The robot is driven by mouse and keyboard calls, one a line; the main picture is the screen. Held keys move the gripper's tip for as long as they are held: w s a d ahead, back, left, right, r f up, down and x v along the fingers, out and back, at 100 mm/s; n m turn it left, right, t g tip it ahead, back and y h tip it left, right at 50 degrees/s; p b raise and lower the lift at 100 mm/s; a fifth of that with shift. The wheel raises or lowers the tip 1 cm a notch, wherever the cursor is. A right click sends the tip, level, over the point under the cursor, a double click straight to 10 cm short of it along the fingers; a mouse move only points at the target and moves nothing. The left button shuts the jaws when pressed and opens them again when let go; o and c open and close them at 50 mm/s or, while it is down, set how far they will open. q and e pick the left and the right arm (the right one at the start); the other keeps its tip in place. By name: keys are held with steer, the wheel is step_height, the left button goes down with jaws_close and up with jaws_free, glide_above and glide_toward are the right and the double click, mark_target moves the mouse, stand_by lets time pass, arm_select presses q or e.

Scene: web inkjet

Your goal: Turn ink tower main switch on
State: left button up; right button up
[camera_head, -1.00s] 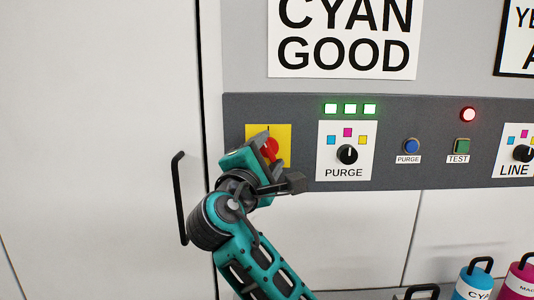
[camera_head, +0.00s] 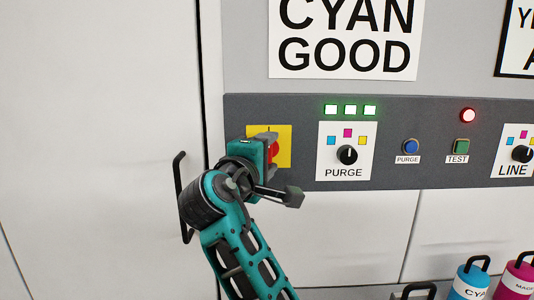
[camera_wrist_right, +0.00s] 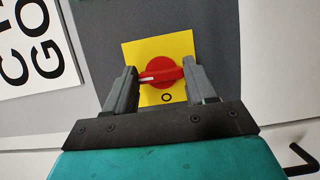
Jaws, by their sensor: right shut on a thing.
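The main switch is a red rotary knob (camera_head: 273,151) on a yellow plate (camera_head: 284,132) at the left end of the dark control strip. An "O" label shows on the plate (camera_wrist_right: 172,47), below the knob there. My left gripper is out of view.
Right of the switch are a black purge knob (camera_head: 347,154), a blue button (camera_head: 411,146) and a green button (camera_head: 462,146). A black door handle (camera_head: 181,190) is close beside my right arm. Ink bottles (camera_head: 472,280) stand at lower right.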

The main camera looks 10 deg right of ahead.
steer(key=o, duration=1)
steer(key=shift+o, duration=0.2)
steer(key=shift+s, duration=0.1)
steer(key=b+v, duration=0.1)
steer(key=v, duration=1.1)
steer(key=shift+s+a, duration=0.25)
steer(key=shift+s, duration=0.05)
